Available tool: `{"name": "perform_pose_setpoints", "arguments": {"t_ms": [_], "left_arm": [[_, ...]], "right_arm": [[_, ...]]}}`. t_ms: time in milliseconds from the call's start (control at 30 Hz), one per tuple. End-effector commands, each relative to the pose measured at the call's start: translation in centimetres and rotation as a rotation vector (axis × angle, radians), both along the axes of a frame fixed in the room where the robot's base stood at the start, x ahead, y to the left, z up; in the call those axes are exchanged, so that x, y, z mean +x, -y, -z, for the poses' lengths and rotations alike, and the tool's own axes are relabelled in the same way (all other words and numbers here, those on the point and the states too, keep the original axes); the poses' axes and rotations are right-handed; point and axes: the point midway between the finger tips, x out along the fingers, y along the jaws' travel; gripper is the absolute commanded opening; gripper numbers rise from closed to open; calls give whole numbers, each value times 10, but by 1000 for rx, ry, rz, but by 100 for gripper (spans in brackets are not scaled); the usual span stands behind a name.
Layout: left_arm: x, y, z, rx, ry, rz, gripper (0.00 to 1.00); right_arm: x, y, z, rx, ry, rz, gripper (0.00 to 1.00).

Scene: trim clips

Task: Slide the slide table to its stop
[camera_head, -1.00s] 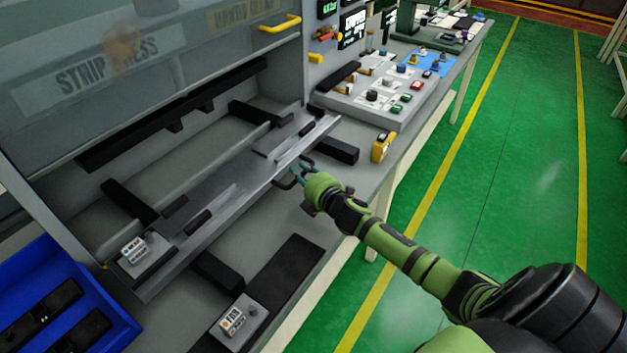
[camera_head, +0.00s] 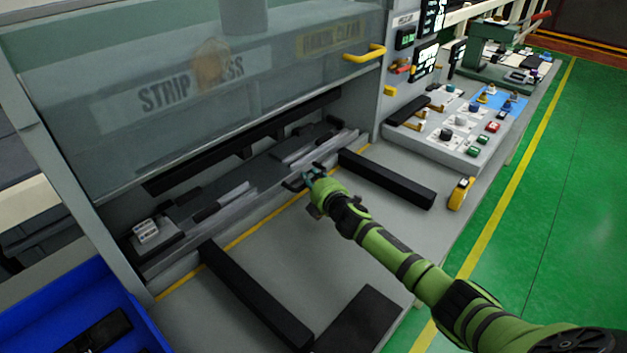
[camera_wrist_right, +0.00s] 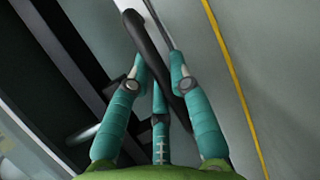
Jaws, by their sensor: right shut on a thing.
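The slide table (camera_head: 250,203) is a long grey metal plate with dark fixtures on top. It sits deep in the press opening, behind the yellow line on the bench and under the clear guard. Its dark handle (camera_head: 292,185) is at the front edge. My right gripper (camera_head: 312,176) is shut on this handle. In the right wrist view the teal fingers (camera_wrist_right: 158,62) close around the dark handle bar (camera_wrist_right: 147,38). I cannot make out the stop or whether the table touches it. My left gripper is not in view.
Two black rails (camera_head: 255,297) (camera_head: 388,179) run out in front of the table. The guard (camera_head: 200,90) with a yellow handle (camera_head: 364,54) hangs above. A blue bin (camera_head: 70,290) stands at the left, a control panel (camera_head: 460,125) at the right.

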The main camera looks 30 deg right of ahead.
Motion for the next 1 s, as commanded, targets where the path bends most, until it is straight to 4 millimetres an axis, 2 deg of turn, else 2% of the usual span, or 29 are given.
{"name": "perform_pose_setpoints", "arguments": {"t_ms": [433, 467, 500, 533, 867, 1000], "left_arm": [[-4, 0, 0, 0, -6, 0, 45], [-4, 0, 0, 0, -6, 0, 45], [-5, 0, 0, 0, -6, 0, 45], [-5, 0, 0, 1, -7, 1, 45], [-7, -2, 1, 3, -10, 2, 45], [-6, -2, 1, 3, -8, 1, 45]], "right_arm": [[2, -3, -3, 4, 7, -5, 0], [2, -3, -3, 4, 7, -5, 25], [2, -4, -3, 4, 8, -5, 41], [2, -3, -3, 4, 8, -5, 46], [0, -1, -1, 0, 2, -1, 46], [-7, -1, -1, -1, 1, -1, 46]]}}
